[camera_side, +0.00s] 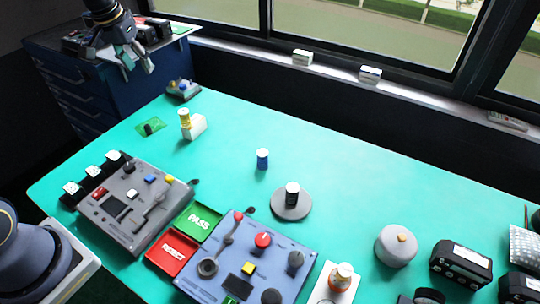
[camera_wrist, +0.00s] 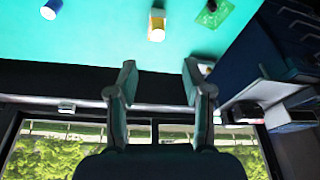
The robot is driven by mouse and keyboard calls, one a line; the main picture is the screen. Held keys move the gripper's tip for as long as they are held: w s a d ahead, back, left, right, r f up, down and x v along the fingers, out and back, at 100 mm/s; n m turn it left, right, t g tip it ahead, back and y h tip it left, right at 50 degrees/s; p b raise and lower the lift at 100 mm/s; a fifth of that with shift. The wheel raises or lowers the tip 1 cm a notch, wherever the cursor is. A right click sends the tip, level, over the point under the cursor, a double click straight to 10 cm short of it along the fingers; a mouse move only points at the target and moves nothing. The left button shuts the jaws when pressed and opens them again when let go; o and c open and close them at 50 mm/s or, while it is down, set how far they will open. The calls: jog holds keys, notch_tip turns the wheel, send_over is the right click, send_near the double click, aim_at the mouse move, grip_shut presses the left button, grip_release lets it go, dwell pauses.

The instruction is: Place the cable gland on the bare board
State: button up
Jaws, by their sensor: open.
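The bare board (camera_side: 158,122) is a small green plate lying flat on the turquoise table near its back left edge. A small dark rounded piece (camera_side: 149,128), which looks like the cable gland, sits on it. The wrist view shows the board (camera_wrist: 218,17) at the top right, with the dark piece (camera_wrist: 211,5) on it near the picture's edge. My gripper (camera_side: 138,65) is open and empty, high above the blue cabinet and well apart from the board. The wrist view also shows its two fingers (camera_wrist: 158,72) spread with nothing between them.
A yellow-topped bottle (camera_side: 184,118) by a white block (camera_side: 196,127) stands right of the board. Control panels (camera_side: 125,205) fill the front. The back right table is clear.

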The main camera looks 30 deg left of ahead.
jog(key=s+d+r+m+t, duration=0.1)
jog(key=s+d+r, duration=0.4)
jog(key=s+d, duration=0.7)
jog(key=s, duration=0.3)
jog(key=s+d+f+m+t+h, duration=0.1)
jog(key=s+d, duration=0.3)
jog(key=s, duration=0.3)
jog(key=shift+s+m+t, duration=0.2)
jog(key=shift+m+t, duration=0.1)
